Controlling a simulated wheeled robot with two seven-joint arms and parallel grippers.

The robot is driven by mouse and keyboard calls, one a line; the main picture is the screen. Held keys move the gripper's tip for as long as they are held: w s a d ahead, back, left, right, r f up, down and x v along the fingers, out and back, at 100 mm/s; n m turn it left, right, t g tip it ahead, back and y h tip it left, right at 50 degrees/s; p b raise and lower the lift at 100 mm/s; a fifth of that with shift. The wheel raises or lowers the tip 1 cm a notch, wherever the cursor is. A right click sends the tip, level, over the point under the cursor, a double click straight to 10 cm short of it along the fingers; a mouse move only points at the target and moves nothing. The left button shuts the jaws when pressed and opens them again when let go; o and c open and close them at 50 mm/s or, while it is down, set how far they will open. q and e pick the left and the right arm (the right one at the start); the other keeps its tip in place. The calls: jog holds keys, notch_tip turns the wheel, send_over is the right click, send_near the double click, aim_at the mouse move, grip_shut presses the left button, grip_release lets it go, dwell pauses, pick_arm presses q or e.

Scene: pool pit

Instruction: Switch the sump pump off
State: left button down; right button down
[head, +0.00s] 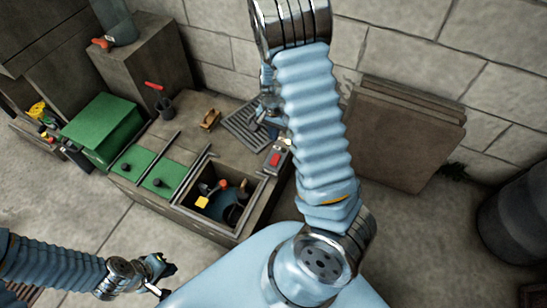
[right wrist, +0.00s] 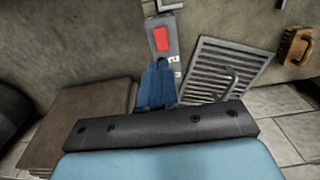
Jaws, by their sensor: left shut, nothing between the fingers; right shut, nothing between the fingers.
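A grey switch box with a red rocker switch (head: 275,159) sits at the right edge of the pit's top, beside the open hatch. The red rocker also shows in the right wrist view (right wrist: 162,39), just beyond the fingertips. My right gripper (right wrist: 158,68) is shut and empty, with its blue fingers pointing at the box; I cannot tell whether they touch it. In the head view my right arm partly hides that gripper. My left gripper (head: 165,277) is shut and empty, low at the left, away from the pit. The rocker's position is too small to tell.
The open pit (head: 207,226) holds dark pipes, a red-handled part and a yellow tag. Green covers (head: 166,178) lie left of it. A metal grate (head: 243,122) and a wooden-handled brush (head: 210,119) lie behind. Brown boards (head: 395,140) lean on the wall at right.

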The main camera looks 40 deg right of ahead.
aim_at(274, 162)
notch_tip(274, 162, down, 14)
jog(key=b, duration=0.3)
dwell(0.3)
jog(key=shift+s+a+f, duration=0.1)
jog(key=shift+a+f, duration=0.05)
jog(key=shift+f, duration=0.1)
dwell(0.4)
jog(key=shift+w+d+r, duration=0.25)
jog(key=shift+w+d, duration=0.1)
jog(key=shift+d, duration=0.4)
jog(key=shift+r, duration=0.15)
